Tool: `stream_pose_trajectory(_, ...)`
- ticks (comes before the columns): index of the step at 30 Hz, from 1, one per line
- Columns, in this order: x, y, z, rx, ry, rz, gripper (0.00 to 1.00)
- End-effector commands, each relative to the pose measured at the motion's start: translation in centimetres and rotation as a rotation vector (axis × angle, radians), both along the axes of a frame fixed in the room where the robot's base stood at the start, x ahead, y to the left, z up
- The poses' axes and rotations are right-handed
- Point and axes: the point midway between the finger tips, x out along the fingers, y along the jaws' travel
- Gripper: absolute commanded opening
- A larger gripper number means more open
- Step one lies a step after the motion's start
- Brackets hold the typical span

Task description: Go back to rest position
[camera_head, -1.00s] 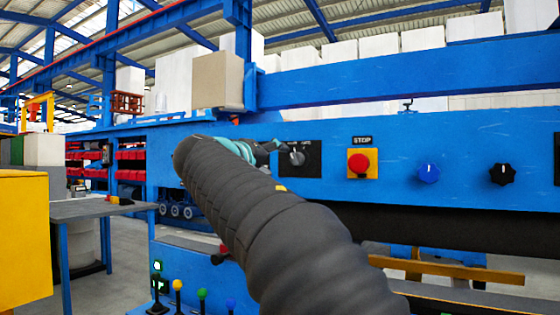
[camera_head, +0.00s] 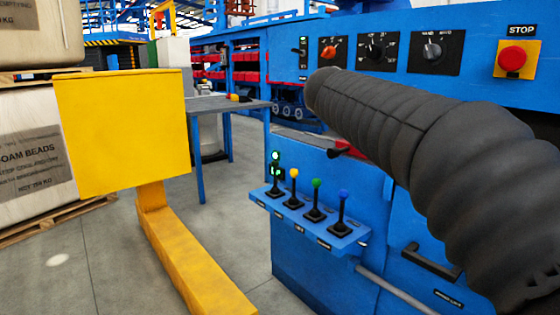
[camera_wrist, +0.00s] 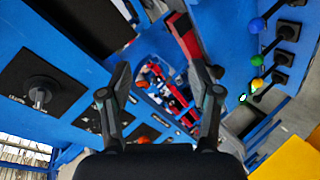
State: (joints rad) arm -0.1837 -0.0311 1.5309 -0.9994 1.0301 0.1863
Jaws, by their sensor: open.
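My gripper (camera_wrist: 160,105) shows in the wrist view with its two fingers spread apart and nothing between them. In the head view my dark ribbed arm comes in from the right and hides the gripper. The blue machine panel (camera_head: 470,80) stands beyond the arm. It carries an orange-red knob (camera_head: 329,51), two dark knobs (camera_head: 375,51) and a red STOP button (camera_head: 512,58) on a yellow plate. In the wrist view a dark knob (camera_wrist: 39,94) sits on a black plate to the left of the fingers.
A blue shelf (camera_head: 316,225) with several coloured levers juts out below the panel. A yellow box on a post (camera_head: 125,130) stands at left, before pallets of sacks (camera_head: 32,145). A grey table (camera_head: 225,104) stands behind. Grey floor (camera_head: 100,250) is open around the post.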

Motion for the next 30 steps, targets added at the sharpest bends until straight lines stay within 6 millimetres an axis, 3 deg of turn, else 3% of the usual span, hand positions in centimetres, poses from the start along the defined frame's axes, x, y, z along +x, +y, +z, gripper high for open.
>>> stream_pose_trajectory(3, -3.9, 1.2, -6.8, 0.149, 0.131, 0.042, 0.63)
stream_pose_trajectory(6, -8.0, 2.3, -11.8, 0.283, 0.219, 0.061, 0.63)
stream_pose_trajectory(12, -17.4, 4.6, -20.2, 0.557, 0.337, 0.063, 0.63)
stream_pose_trajectory(15, -22.0, 5.8, -23.4, 0.685, 0.364, 0.045, 0.63)
stream_pose_trajectory(18, -26.1, 6.6, -26.0, 0.791, 0.369, 0.021, 0.63)
stream_pose_trajectory(22, -29.7, 7.0, -27.8, 0.872, 0.353, -0.010, 0.63)
stream_pose_trajectory(25, -31.0, 6.6, -27.8, 0.878, 0.323, -0.016, 0.63)
stream_pose_trajectory(30, -31.4, 6.2, -26.6, 0.880, 0.275, -0.012, 0.63)
